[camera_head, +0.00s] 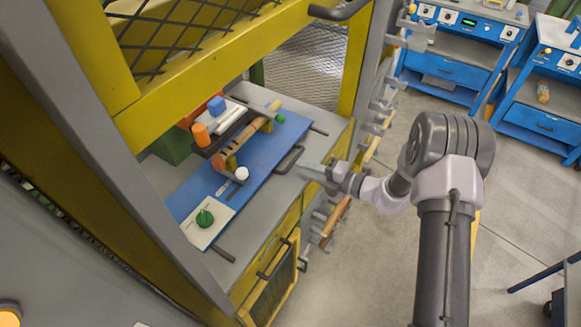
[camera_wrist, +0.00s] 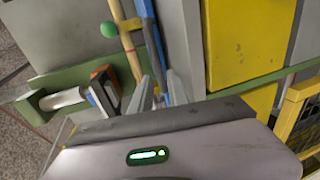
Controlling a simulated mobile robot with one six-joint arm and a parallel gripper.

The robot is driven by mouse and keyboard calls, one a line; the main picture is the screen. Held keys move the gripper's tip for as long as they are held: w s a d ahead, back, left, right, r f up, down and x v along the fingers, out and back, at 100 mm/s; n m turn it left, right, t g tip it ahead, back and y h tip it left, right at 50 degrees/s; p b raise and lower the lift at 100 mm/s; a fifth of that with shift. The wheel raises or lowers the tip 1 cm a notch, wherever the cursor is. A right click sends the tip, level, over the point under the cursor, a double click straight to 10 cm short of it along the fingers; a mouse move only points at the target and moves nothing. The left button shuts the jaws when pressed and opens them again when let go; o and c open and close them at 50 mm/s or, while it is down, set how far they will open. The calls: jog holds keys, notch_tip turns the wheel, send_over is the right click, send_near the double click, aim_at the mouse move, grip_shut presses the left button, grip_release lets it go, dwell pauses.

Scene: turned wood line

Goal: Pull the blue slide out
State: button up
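The blue slide (camera_head: 262,155) is a flat blue plate lying on the grey bench top inside the yellow frame. A dark bar handle (camera_head: 290,160) sits along its near right edge. My gripper (camera_head: 306,171) is just right of the handle, pointing at it and seemingly a little apart. In the wrist view, the fingers of my gripper (camera_wrist: 158,92) are open with a gap between them. Beyond them the blue slide (camera_wrist: 177,50) shows as a narrow strip, with the dark handle (camera_wrist: 150,40) beside it. The exact distance to the handle is hard to tell.
Orange (camera_head: 201,135) and blue (camera_head: 216,105) blocks stand behind. A yellow post (camera_head: 356,60) rises nearby.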

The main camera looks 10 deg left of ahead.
aim_at(290, 163)
jog(key=b+x, duration=0.1)
jog(key=x, duration=0.4)
jog(key=shift+a, duration=0.15)
jog(key=shift+c, duration=0.2)
grip_shut()
dwell(1.1)
